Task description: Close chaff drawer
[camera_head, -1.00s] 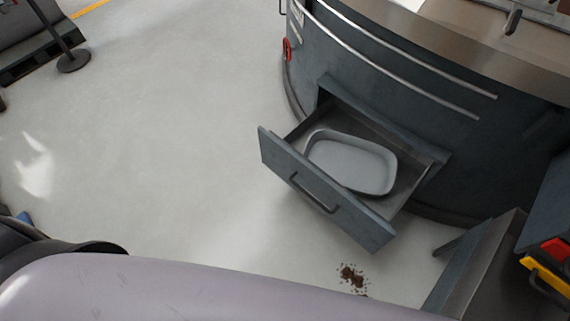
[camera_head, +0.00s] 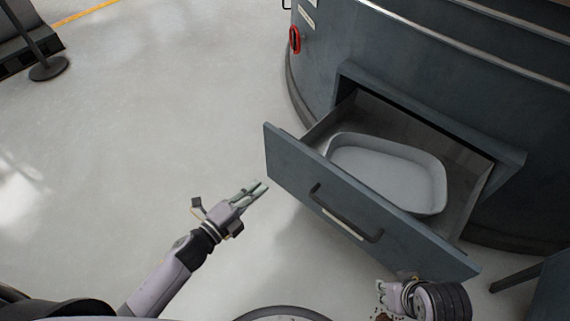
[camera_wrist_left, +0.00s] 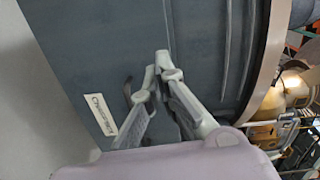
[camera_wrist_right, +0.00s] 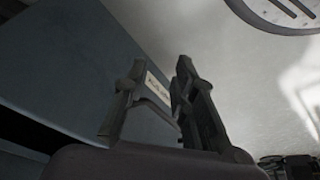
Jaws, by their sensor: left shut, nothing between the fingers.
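The chaff drawer (camera_head: 395,232) is pulled well out of the dark blue-grey round machine. Its front has a dark bar handle (camera_head: 345,215) and a pale label, and a grey tray (camera_head: 388,175) lies inside. My left gripper (camera_head: 262,187) is shut and empty, just left of the drawer front and apart from it in the head view. My right gripper (camera_head: 381,297) is open and empty, low by the front's right part. Its fingers (camera_wrist_right: 160,75) frame the label in the right wrist view.
The machine body (camera_head: 430,75) curves behind the drawer, with a red round part (camera_head: 295,40) on its side. A post base (camera_head: 48,68) stands far left. Open floor (camera_head: 150,130) lies left of the drawer. A dark blue-grey structure (camera_head: 545,292) is at the lower right.

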